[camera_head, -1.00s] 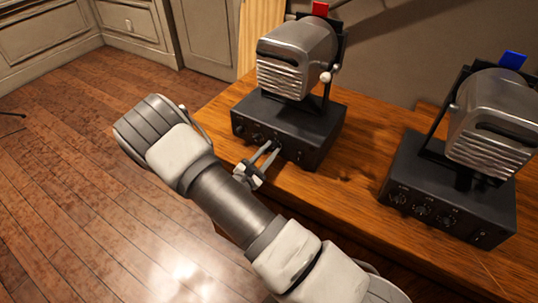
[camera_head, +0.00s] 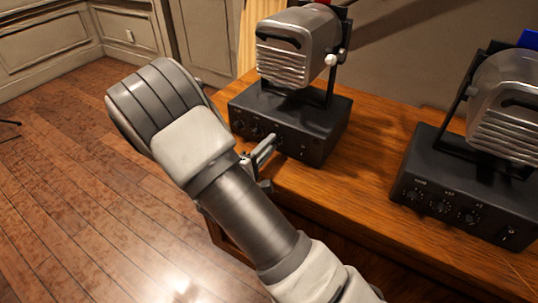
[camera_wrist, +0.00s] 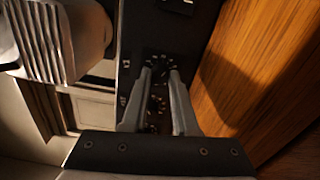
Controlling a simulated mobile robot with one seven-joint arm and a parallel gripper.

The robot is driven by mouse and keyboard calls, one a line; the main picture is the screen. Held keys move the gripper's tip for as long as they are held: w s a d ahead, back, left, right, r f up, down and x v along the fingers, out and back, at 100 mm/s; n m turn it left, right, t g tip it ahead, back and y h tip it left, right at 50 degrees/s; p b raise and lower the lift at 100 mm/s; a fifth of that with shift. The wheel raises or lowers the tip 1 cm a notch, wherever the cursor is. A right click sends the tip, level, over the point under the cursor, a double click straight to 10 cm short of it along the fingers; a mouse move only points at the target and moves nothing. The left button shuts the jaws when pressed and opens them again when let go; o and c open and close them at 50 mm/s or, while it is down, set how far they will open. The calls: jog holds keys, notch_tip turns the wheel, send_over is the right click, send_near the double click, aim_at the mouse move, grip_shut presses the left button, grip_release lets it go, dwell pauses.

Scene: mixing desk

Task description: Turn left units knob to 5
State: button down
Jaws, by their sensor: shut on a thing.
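The left unit is a black box (camera_head: 310,135) on the wooden desk, with a row of dial knobs along its front and a silver slatted head on top. My gripper (camera_head: 272,144) is at the right part of that front, and my arm covers some of it. In the wrist view, my fingertips (camera_wrist: 161,72) close around the end knob (camera_wrist: 158,63) of the row, which I take to be the units knob. The fingers are shut on it. More dials (camera_wrist: 157,103) show between the fingers. The knob's setting is too small and dark to read.
A similar right unit (camera_head: 465,190), with a blue tab (camera_head: 528,39), stands on the desk (camera_head: 350,205). Bare desk lies between the two boxes. The left unit's silver head (camera_head: 297,47) rises above its panel. The floor at left is open.

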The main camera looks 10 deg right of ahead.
jog(key=m+b, duration=0.1)
jog(key=b, duration=0.1)
jog(key=m+b, duration=0.2)
jog(key=b, duration=0.1)
jog(key=m+b, duration=0.2)
jog(key=shift+f+b, duration=0.35)
jog(key=shift+b, duration=0.05)
jog(key=m+b, duration=0.2)
jog(key=b, duration=0.1)
jog(key=shift+r, duration=0.35)
jog(key=c, duration=0.7)
grip_release()
jog(key=p+v, duration=0.2)
jog(key=v, duration=1.5)
jog(key=shift+s+a+r, duration=0.1)
jog(key=shift+s+a, duration=0.05)
jog(key=shift+s, duration=0.05)
